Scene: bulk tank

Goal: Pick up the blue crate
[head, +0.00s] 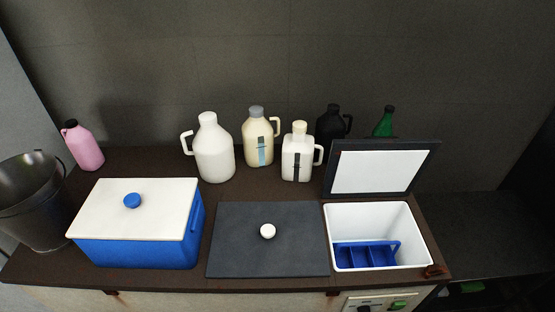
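A blue crate (365,255) with an upright handle and divided compartments sits inside the white-lined tank opening (414,240) at the right of the counter. The crate's lower part is hidden by the front edge of the opening. The hinged lid (371,172) of this opening stands up behind it, with a white inner face and dark frame. Neither of my grippers is in view.
A blue box (140,252) with a white lid stands at the left. A closed dark lid (240,250) with a white knob lies mid-counter. Several jugs, including a white jug (214,155), stand behind. A dark bucket (33,205) is far left.

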